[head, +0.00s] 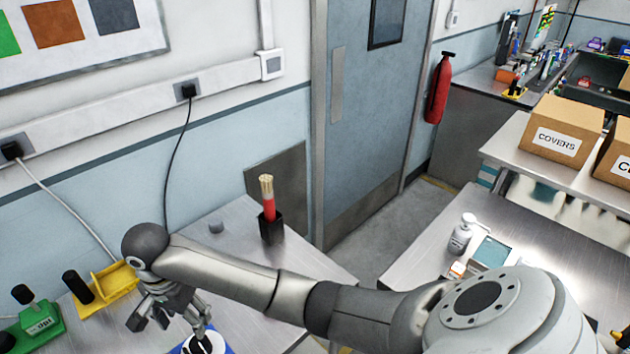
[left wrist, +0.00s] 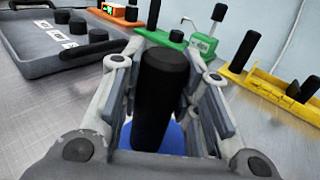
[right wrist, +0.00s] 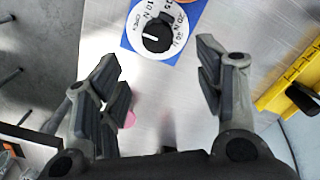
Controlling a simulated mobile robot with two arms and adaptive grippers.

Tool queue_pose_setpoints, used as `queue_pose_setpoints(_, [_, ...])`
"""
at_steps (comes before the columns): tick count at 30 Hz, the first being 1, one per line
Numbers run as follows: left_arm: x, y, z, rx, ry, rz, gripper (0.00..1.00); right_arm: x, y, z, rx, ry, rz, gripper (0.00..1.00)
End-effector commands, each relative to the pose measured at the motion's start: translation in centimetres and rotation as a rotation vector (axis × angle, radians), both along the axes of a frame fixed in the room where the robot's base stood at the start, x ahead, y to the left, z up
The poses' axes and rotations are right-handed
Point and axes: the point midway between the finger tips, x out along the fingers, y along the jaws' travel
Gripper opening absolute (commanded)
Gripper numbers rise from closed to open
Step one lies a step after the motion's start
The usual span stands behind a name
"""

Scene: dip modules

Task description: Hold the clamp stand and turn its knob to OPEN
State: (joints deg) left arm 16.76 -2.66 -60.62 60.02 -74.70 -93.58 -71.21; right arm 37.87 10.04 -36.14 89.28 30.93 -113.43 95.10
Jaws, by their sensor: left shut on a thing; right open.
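The clamp stand has a blue base (right wrist: 128,38) and a black knob (right wrist: 158,34) on a white dial (right wrist: 185,14), seen in the right wrist view. A white mark on the knob points left; I cannot tell exactly which label it meets. My left gripper (left wrist: 160,62) is shut on the stand's upright black post (left wrist: 158,105), with blue base showing behind. It is out of the head view. My right gripper (right wrist: 160,72) is open and empty, its fingers short of the dial in its wrist view. The head view shows this gripper (head: 172,318) by the partly cut-off dial (head: 205,344).
A yellow holder (head: 112,283) and a green device (head: 38,322) stand on the table left of my right gripper. A black cup (head: 271,228) with red-handled items stands farther back. A dark tray (left wrist: 65,55) lies left in the left wrist view.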

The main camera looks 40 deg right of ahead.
Motion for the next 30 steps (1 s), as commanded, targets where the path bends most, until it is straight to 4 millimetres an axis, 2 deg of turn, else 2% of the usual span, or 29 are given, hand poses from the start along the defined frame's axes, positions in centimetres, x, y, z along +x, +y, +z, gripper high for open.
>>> queue_pose_setpoints(2, [0.0,0.0,0.0,0.001,0.001,-0.001,0.00,-0.3,-0.5,0.2,-0.011,0.011,-0.003,0.62])
queue_pose_setpoints(3, [0.0,0.0,0.0,0.001,0.001,-0.001,0.00,-1.1,-0.4,-0.7,-0.017,0.037,0.016,0.62])
queue_pose_setpoints(15, [0.0,0.0,0.0,0.001,0.001,-0.001,0.00,-7.2,-1.8,-5.8,-0.090,0.228,0.152,0.62])
queue_pose_setpoints(30, [0.0,0.0,0.0,0.001,0.001,-0.001,0.00,-15.4,-5.0,-10.6,-0.162,0.480,0.284,0.62])
